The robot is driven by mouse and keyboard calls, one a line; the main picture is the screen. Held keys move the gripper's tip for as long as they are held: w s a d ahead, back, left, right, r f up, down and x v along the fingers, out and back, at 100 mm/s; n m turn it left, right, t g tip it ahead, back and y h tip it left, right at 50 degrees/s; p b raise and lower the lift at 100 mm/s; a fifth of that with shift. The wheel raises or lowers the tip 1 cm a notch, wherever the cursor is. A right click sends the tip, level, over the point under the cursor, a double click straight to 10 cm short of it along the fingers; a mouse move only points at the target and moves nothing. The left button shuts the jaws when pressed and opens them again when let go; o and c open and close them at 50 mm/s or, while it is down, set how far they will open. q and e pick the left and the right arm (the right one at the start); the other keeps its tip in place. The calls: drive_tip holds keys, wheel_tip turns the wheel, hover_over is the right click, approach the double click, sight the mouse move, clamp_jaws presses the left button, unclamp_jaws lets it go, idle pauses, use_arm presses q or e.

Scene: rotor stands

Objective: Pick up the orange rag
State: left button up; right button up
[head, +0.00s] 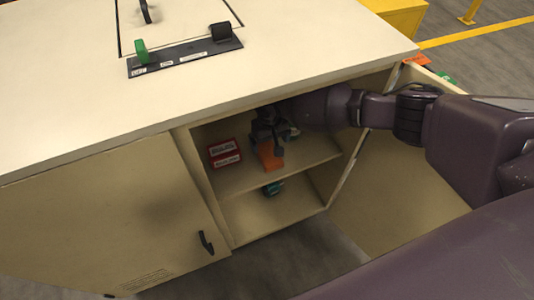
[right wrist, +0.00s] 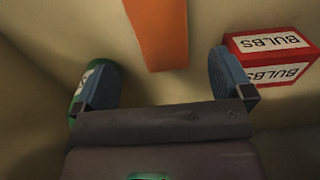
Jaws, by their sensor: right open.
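The orange rag (head: 269,154) lies on the upper shelf inside the open cabinet. It also shows in the right wrist view (right wrist: 158,32) as a flat orange strip running out of the top of the picture. My right gripper (head: 268,140) reaches into the cabinet over the shelf and partly covers the rag in the head view. In the right wrist view its two fingers (right wrist: 160,88) are spread wide with nothing between them. The near end of the rag lies a little beyond the fingertips, between their lines. My left gripper is not in view.
A red bulbs box (head: 224,153) stands on the shelf left of the gripper; it also shows close to one finger in the right wrist view (right wrist: 270,57). A green item (right wrist: 85,90) is by the other finger. Another green item (head: 273,188) sits on the lower shelf.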

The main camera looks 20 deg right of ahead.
sight(268, 152)
wheel_tip(268, 152, down, 2)
drive_tip(key=shift+f, duration=0.25)
drive_tip(key=shift+f+b, duration=0.35)
drive_tip(key=shift+b, duration=0.1)
wheel_tip(268, 152, down, 4)
drive_tip(key=shift+w+r+b, duration=0.1)
drive_tip(key=shift+w+b, duration=0.05)
drive_tip(key=shift+b, duration=0.65)
drive_tip(key=shift+f, duration=0.25)
drive_tip(key=shift+w+r, duration=0.1)
drive_tip(key=shift+a+r, duration=0.1)
drive_tip(key=shift+r, duration=0.05)
drive_tip(key=shift+c, duration=0.2)
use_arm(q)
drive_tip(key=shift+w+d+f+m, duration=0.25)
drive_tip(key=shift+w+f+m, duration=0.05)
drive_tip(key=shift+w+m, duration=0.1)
use_arm(e)
drive_tip(key=c, duration=1)
